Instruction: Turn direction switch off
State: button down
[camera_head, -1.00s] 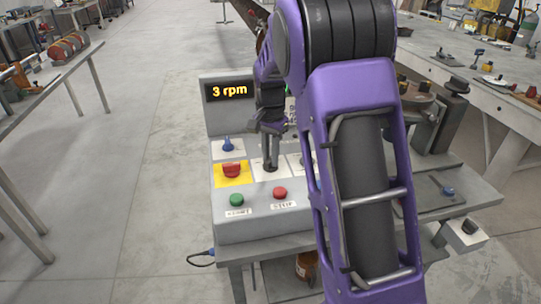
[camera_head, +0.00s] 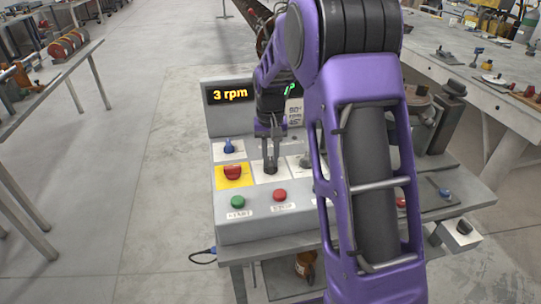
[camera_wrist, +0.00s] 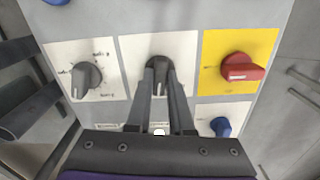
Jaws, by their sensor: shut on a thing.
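The middle dark knob (camera_wrist: 158,64) sits on a white plate on the grey control box, between a red switch and another dark knob. Its label is too small to read, so I cannot confirm it is the direction switch. My gripper (camera_wrist: 160,82) is shut on this knob, with one finger on each side, and the fingers hide part of it. In the head view my gripper (camera_head: 271,168) points down at the same white plate.
The red switch (camera_head: 232,172) on yellow, a blue knob (camera_head: 228,146), a green button (camera_head: 237,202) and a red button (camera_head: 280,195) are close by. Another dark knob (camera_wrist: 86,76) is beside the gripped one. The display (camera_head: 230,94) reads 3 rpm.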

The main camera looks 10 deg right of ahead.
aim_at(271, 161)
jog(key=shift+n, duration=0.7)
jog(key=c, duration=0.8)
grip_release()
jog(key=shift+r, duration=0.1)
notch_tip(271, 161, up, 17)
jog(key=p, duration=0.2)
jog(key=shift+r+p, duration=0.15)
jog(key=shift+p, duration=0.2)
